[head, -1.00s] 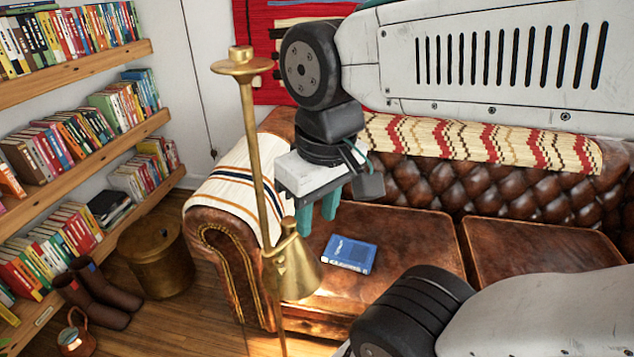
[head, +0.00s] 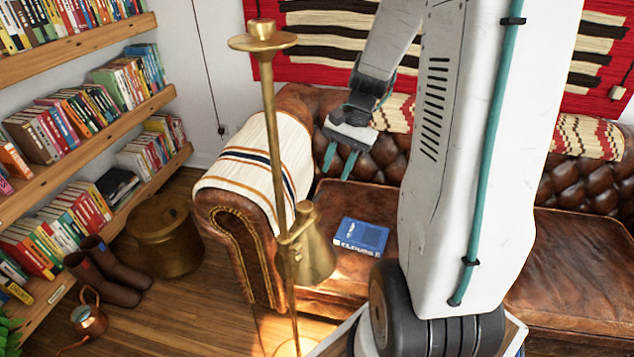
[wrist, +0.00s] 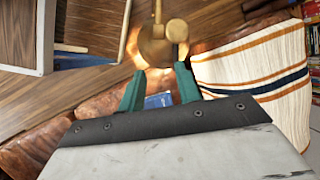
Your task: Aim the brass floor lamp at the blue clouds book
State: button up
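The brass floor lamp (head: 273,130) stands in front of the sofa's left arm in the head view. Its cone shade (head: 316,255) hangs on the pole's right side and points downward. The blue clouds book (head: 360,236) lies flat on the leather seat, right of and behind the shade. My gripper (head: 338,163) is open and empty, raised above the seat behind the lamp, apart from lamp and book. In the wrist view, the lamp (wrist: 177,30) shows from above beyond the fingers. Part of the book (wrist: 158,101) shows between the teal fingers.
The leather sofa (head: 575,255) has a striped blanket (head: 250,165) over its left arm. Bookshelves (head: 90,135) line the left wall. A brass pot (head: 165,240), brown boots (head: 105,275) and a copper can (head: 90,318) stand on the floor. Open wood floor (head: 200,315) lies left of the lamp.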

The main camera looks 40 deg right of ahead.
aim_at(323, 190)
jog(key=w+f, duration=0.1)
jog(key=f, duration=0.1)
jog(key=w+f+m, duration=0.1)
jog(key=f, duration=0.2)
jog(key=w+a+f+m+t, duration=0.1)
jog(key=f, duration=0.2)
jog(key=shift+w+f, duration=0.1)
jog(key=shift+w, duration=0.1)
grip_shut()
